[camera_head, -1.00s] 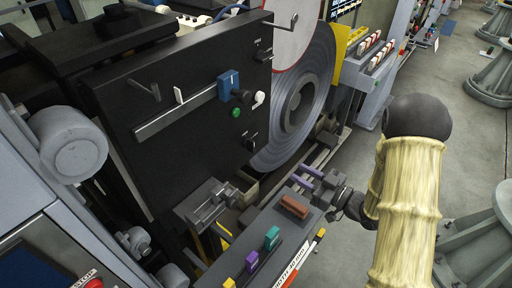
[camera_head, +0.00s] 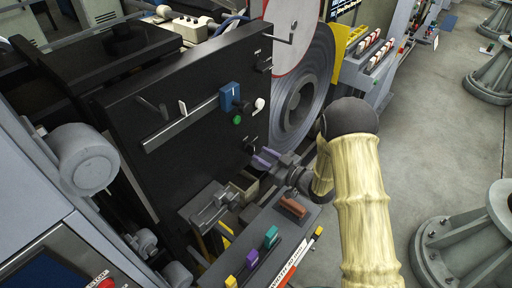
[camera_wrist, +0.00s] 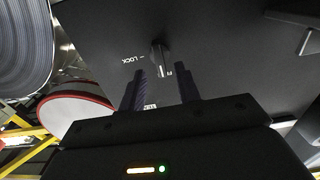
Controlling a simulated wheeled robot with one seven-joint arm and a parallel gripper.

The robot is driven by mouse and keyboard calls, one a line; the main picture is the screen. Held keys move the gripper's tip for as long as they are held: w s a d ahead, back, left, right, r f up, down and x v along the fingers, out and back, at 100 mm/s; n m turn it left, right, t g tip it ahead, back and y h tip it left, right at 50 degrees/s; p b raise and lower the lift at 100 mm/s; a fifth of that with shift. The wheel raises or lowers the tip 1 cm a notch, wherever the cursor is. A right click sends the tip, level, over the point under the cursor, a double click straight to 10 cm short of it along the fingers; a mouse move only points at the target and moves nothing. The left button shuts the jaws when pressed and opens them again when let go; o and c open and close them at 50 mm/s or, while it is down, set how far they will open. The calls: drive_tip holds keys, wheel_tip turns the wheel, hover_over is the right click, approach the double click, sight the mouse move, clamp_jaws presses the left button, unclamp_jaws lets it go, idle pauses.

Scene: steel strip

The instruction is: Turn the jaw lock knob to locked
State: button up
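The jaw lock knob (camera_wrist: 160,58) is a small lever-like knob on the black panel (camera_wrist: 220,45). The knob's lever points down the wrist picture, away from the LOCK mark. My gripper (camera_wrist: 160,72) is open and empty, with its two dark fingers either side of the knob's line and the tips close below it. Whether they touch is unclear. In the head view my gripper (camera_head: 264,158) is beside the lower right knob (camera_head: 250,145) of the black panel (camera_head: 180,160).
A blue block (camera_head: 229,97), a white knob (camera_head: 260,104) and a green button (camera_head: 237,120) are higher on the panel. A steel coil (camera_head: 305,90) stands behind. A grey console (camera_head: 262,270) with coloured switches lies below my arm.

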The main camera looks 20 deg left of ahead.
sight(254, 151)
drive_tip(key=shift+p+x, duration=0.45)
drive_tip(key=shift+x, duration=1.4)
drive_tip(key=shift+c, duration=0.2)
drive_tip(key=shift+s, duration=0.1)
clamp_jaws()
